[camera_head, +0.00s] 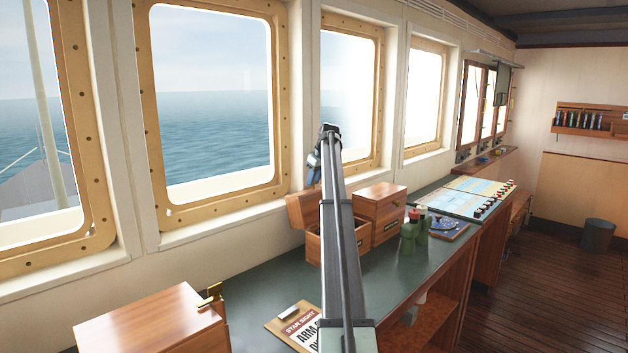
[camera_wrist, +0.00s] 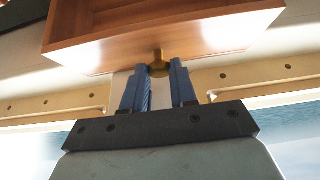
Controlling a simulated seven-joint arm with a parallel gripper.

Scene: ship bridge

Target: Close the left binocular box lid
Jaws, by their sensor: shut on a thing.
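The left binocular box (camera_head: 313,247) is a brown wooden box on the green counter, partly hidden by my arm. Its lid (camera_head: 303,208) stands raised at the back, on the window side. The lid also shows at the top of the wrist view (camera_wrist: 90,58), with a small brass knob (camera_wrist: 159,55) on its edge. My gripper (camera_wrist: 160,71) has its blue fingers on either side of the knob and is shut on it. In the head view my gripper (camera_head: 314,165) is small, above the lid, and partly behind my arm; the knob is hidden there.
A second wooden box (camera_head: 380,208), closed, stands just right of it. A clipboard (camera_head: 294,327) and a wooden cabinet (camera_head: 150,325) with a brass fitting are nearer. The window frames (camera_head: 350,85) rise close behind the lid.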

